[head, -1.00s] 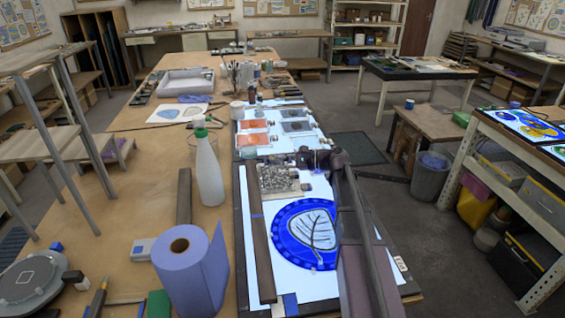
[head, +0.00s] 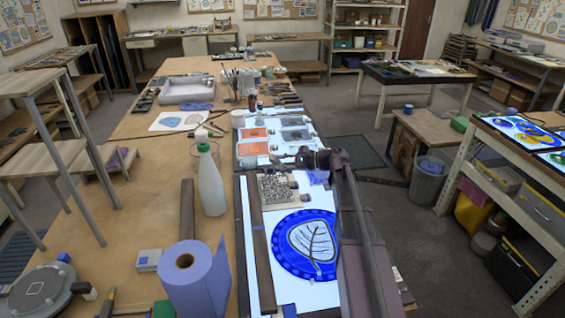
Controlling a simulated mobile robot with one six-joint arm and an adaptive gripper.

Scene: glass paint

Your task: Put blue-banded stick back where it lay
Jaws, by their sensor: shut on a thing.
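My gripper (head: 303,157) is dark and small in the head view, above the light table just beyond the tray of grey pebbles (head: 278,189). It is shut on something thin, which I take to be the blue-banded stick. The stick's outline and blue band are too small and dark to make out. My arm comes in from the lower right and hides part of the light table's right side. Several thin sticks or brushes (head: 284,92) lie on the table farther back.
A long dark bar (head: 261,250) lies along the light table's left side, beside a blue leaf panel (head: 305,245). Left of it stand a white bottle (head: 211,185) and a blue paper roll (head: 195,280). Sample sheets (head: 253,133) lie beyond my gripper.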

